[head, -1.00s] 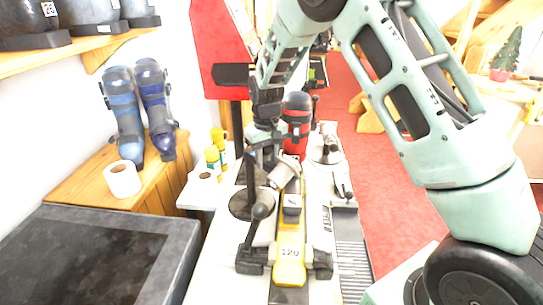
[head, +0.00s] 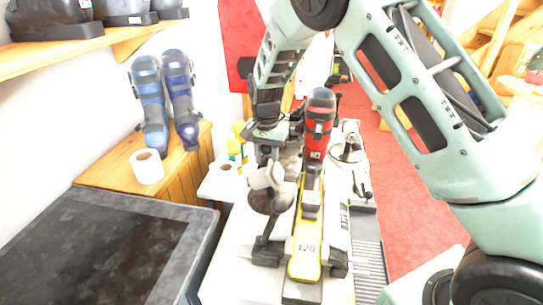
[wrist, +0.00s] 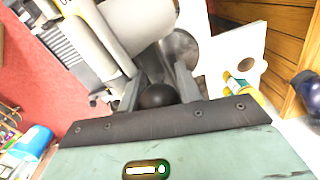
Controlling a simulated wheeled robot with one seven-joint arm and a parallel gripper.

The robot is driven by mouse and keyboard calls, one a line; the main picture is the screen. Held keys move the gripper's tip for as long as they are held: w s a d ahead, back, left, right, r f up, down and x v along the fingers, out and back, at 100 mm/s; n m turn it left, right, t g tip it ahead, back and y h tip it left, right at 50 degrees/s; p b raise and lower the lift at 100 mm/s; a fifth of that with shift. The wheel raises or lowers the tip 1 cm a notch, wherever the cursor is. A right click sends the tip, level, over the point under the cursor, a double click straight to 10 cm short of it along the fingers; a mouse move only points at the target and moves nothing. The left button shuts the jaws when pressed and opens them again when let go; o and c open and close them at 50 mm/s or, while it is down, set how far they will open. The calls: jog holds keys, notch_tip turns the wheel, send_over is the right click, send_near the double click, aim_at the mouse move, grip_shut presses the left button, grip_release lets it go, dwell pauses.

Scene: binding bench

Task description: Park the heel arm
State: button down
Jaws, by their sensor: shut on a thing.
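The heel arm shows in the head view as a grey cylinder (head: 264,176) above a round dark base disc (head: 269,200), just left of the yellow ski (head: 304,262) marked 120. In the wrist view its pale cylinder (wrist: 118,35) and grey disc (wrist: 181,50) lie beyond the fingers. My gripper (wrist: 158,93) is shut on a black ball knob (wrist: 157,97), which shows between the two fingers. In the head view my gripper (head: 268,152) is above and behind the cylinder, its fingertips partly hidden.
Yellow bottles (head: 235,150) and a white roll (head: 147,167) are to the left. A dark-topped bench (head: 95,245) fills the lower left. A small lever device (head: 349,150) is at right.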

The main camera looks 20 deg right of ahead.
jog(key=shift+w+a+r+m, duration=0.1)
jog(key=shift+w+a+m, duration=0.2)
dwell(0.4)
jog(key=c, duration=1)
grip_release()
notch_tip(320, 180, up, 17)
jog(key=b, duration=0.4)
jog(key=shift+r, duration=0.15)
jog(key=shift+s, duration=0.1)
